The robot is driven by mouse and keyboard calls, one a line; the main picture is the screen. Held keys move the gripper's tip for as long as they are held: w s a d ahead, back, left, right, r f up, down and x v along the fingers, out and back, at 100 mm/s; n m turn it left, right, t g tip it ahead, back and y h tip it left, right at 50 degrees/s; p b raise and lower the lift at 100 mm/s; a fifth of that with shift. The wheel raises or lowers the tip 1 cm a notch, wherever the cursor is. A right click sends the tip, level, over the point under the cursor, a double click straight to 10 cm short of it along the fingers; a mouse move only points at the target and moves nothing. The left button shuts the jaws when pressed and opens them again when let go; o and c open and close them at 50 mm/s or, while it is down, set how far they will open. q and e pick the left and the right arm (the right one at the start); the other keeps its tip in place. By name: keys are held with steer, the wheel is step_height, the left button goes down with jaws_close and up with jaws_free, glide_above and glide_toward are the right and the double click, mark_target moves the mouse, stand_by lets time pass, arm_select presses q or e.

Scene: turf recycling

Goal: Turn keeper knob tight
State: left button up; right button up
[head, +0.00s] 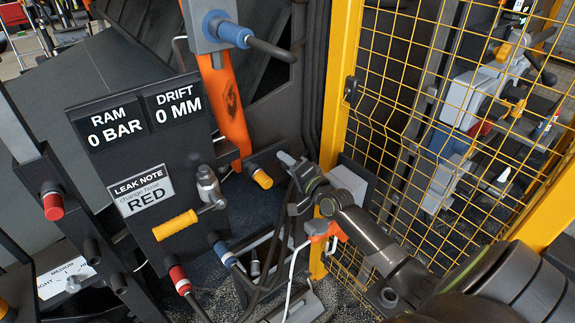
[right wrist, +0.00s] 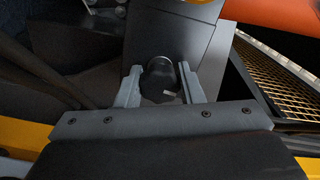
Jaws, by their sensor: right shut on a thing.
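In the right wrist view a dark round knob (right wrist: 159,73) with a small white mark sits between the two grey fingers of my right gripper (right wrist: 159,88). The gripper is shut on it. In the head view my right arm comes in from the lower right, and the right gripper (head: 288,160) is at the machine, right of the yellow-ended fitting (head: 263,180). The knob is hard to make out there, as the gripper covers it. My left gripper is not in the head view.
A dark panel (head: 130,185) reads RAM 0 BAR, DRIFT 0 MM and a leak note. A yellow-handled lever (head: 176,224), a red hose end (head: 179,279) and a blue one (head: 223,252) are close by. A yellow-framed mesh guard (head: 400,130) stands at the right.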

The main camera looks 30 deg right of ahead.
steer(key=shift+f+n, duration=0.15)
steer(key=shift+n, duration=0.45)
steer(key=o, duration=1)
steer(key=s+d+p, duration=0.1)
steer(key=s+p, duration=0.1)
steer(key=s, duration=1.5)
steer(key=shift+s+d+p, duration=0.2)
steer(key=shift+p, duration=0.2)
